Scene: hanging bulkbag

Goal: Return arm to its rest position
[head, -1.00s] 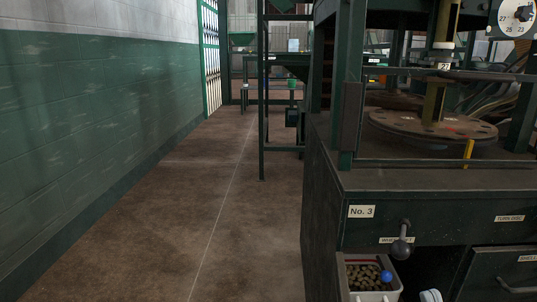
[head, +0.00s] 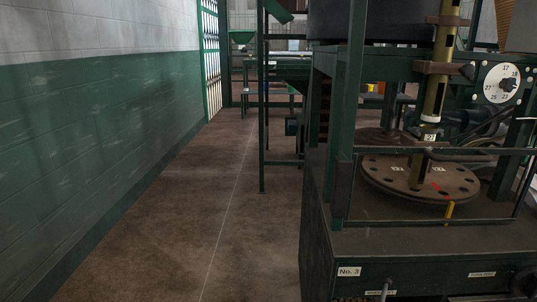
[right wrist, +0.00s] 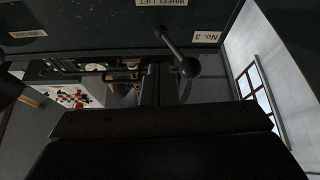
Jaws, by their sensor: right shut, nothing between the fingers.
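My right gripper (right wrist: 158,82) shows in the right wrist view. Its dark fingers are together with nothing between them. The black ball knob of a lever (right wrist: 189,67) shows just beyond and to the right of the fingers. Whether they touch cannot be told, but nothing is gripped. Neither gripper shows in the head view, and my left gripper is out of view.
The green machine cabinet marked "No. 3" (head: 349,271) fills the right side, with a round holed disc (head: 421,181), a brass-coloured column and a numbered dial (head: 502,83) on it. A green-and-grey wall (head: 100,130) runs along the left. The brown floor (head: 230,220) between is clear.

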